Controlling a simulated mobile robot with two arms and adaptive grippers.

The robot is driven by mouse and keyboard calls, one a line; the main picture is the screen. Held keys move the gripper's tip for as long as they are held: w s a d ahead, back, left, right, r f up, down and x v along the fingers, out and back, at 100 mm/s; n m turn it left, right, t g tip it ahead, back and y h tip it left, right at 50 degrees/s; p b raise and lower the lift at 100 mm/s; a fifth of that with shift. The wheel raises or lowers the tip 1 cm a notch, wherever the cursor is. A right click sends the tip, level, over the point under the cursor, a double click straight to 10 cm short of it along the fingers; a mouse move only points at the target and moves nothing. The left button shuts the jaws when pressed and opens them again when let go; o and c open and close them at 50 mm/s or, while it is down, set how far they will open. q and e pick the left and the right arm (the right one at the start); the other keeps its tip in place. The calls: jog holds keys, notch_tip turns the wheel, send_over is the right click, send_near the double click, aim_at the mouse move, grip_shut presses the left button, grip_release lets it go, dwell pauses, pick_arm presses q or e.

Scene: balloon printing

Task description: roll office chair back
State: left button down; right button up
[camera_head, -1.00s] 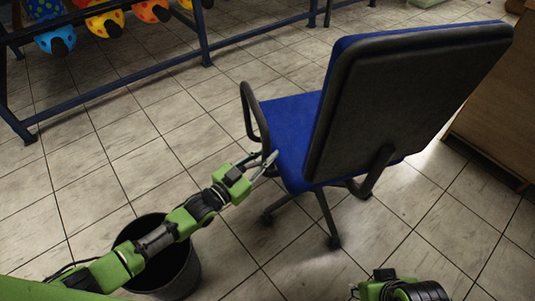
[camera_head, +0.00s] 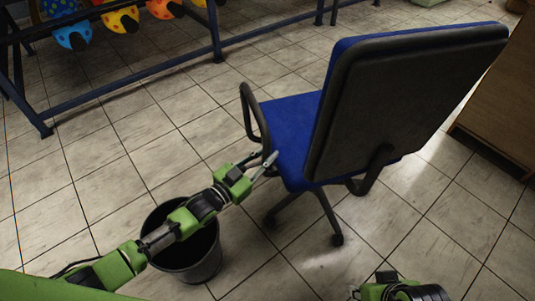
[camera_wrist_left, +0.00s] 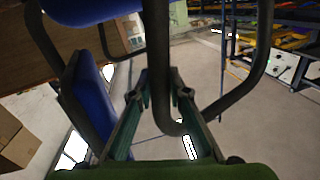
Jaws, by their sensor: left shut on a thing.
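The office chair (camera_head: 410,95) stands right of centre in the head view, upright, with a blue seat, a dark backrest shell facing me and black armrests. My left gripper (camera_head: 270,163) reaches in from the lower left and is shut on the chair's near armrest (camera_head: 262,125).
A black bin (camera_head: 205,262) stands on the floor under my left forearm. A wooden cabinet (camera_head: 500,110) stands right of the chair.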

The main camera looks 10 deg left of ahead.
pick_arm(q)
jog(key=shift+s+a+f, duration=0.25)
jog(key=shift+a+f, duration=0.05)
jog(key=c, duration=2)
grip_release()
jog(key=shift+o, duration=0.8)
jog(key=shift+r, duration=0.2)
jog(key=v, duration=1.2)
